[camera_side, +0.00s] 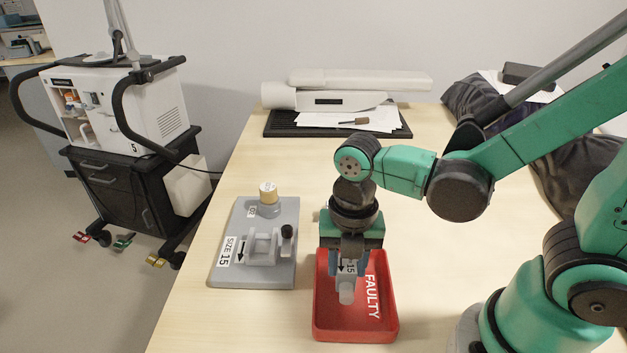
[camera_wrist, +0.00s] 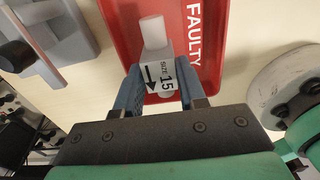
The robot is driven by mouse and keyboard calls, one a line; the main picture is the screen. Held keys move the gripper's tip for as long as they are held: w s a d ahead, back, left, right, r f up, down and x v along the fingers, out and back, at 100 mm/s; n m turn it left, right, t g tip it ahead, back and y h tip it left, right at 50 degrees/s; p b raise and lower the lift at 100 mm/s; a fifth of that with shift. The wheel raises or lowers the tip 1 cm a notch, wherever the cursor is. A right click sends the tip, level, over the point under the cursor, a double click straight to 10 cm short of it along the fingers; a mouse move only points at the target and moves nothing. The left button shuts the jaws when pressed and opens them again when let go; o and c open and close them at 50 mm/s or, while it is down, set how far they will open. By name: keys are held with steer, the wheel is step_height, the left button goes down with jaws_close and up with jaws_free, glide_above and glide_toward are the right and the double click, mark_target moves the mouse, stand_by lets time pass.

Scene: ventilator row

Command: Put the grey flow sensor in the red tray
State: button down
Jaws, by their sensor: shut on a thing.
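The grey flow sensor (camera_side: 347,290) is a small cylinder with a white label reading 15 and a black arrow. It also shows in the wrist view (camera_wrist: 153,35), where the label reads SIZE 15. My gripper (camera_side: 347,262) is shut on it, with a blue finger on each side in the wrist view (camera_wrist: 153,92). The red tray (camera_side: 381,327), marked FAULTY, lies under the gripper and sensor; its red floor and rim also show in the wrist view (camera_wrist: 115,15). The sensor appears over the tray. I cannot tell whether it touches the tray floor.
A grey fixture (camera_side: 225,272) marked SIZE 15, with a cradle and a yellow-topped post (camera_side: 268,192), stands left of the tray. A black mat with papers (camera_side: 345,120) and a white device (camera_side: 345,100) lie at the back. A ventilator cart (camera_side: 120,140) stands left of the table.

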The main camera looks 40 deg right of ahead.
mark_target(347, 264)
steer(key=shift+f, duration=0.2)
steer(key=shift+f, duration=0.1)
steer(key=shift+f, duration=0.5)
steer(key=c, duration=0.5)
jaws_free()
step_height(347, 264, up, 13)
steer(key=w+d+f+m+t, duration=0.1)
steer(key=w+d+m+t, duration=0.1)
steer(key=m, duration=1.1)
steer(key=w+d+f+m+t, duration=0.1)
steer(key=d+m+t, duration=0.3)
steer(key=m, duration=0.9)
steer(key=shift+w+f+m+t, duration=0.3)
steer(key=shift+w+f+t, duration=0.1)
steer(key=shift+f+t, duration=0.2)
